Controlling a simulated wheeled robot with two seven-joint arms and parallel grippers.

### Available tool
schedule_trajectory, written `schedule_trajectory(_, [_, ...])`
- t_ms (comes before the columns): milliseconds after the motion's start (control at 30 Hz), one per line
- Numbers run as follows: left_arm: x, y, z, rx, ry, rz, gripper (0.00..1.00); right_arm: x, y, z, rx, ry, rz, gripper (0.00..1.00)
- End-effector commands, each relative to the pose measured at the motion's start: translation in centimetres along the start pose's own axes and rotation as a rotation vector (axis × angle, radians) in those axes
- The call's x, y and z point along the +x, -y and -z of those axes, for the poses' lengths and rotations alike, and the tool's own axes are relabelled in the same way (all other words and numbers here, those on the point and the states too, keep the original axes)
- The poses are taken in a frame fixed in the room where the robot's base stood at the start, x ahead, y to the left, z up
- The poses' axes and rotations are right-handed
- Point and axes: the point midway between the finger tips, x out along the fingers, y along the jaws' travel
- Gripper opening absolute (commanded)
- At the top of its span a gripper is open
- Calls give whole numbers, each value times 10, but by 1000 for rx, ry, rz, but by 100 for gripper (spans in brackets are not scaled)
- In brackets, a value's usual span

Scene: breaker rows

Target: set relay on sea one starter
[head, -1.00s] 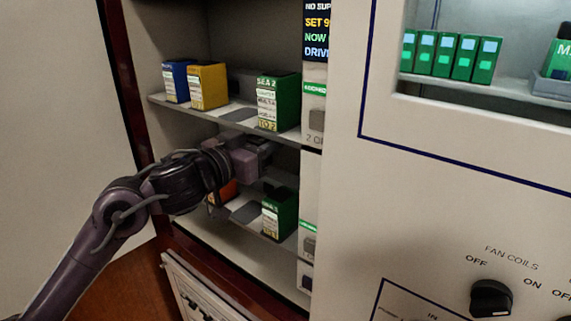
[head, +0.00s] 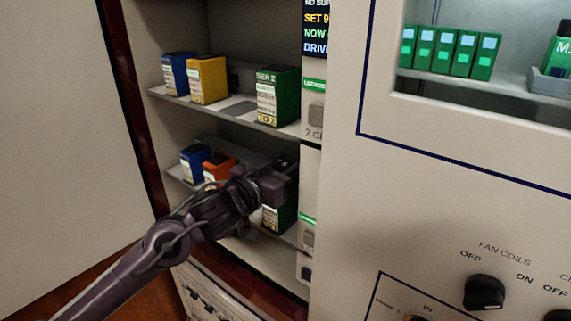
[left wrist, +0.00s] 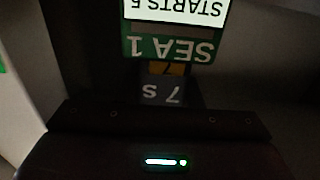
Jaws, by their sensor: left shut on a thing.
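The green SEA 1 starter (head: 284,214) stands on the lower shelf, with my left gripper (head: 279,181) at its top, hiding its upper part. Its label (left wrist: 175,48) shows upside down in the left wrist view. My left gripper is shut on a small dark relay (left wrist: 168,93) marked "7 s", with an orange patch by it. The relay lines up with the starter's label in the wrist view; whether it touches the starter I cannot tell. My right gripper is not in view.
The upper shelf (head: 238,112) holds a blue block (head: 175,75), a yellow block (head: 208,80) and the green SEA 2 starter (head: 278,97). Blue (head: 194,163) and orange (head: 217,170) blocks stand left of my gripper. The cabinet panel (head: 430,215) closes off the right side.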

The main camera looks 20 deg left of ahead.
Motion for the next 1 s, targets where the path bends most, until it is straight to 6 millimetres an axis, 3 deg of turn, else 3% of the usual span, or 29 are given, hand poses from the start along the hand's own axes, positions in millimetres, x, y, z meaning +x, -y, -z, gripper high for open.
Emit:
schedule_trajectory(233, [0, 0, -4, 0, -1, -1, 9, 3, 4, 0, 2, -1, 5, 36])
schedule_trajectory(267, [0, 0, -4, 0, -1, -1, 35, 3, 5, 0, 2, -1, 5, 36])
schedule_trajectory(400, [0, 0, -3, 0, 0, 0, 53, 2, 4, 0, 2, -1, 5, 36])
schedule_trajectory(767, [0, 0, 2, 0, -1, 0, 54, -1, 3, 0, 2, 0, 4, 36])
schedule_trajectory(1000, [-35, -1, -4, 4, 4, -1, 54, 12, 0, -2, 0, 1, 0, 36])
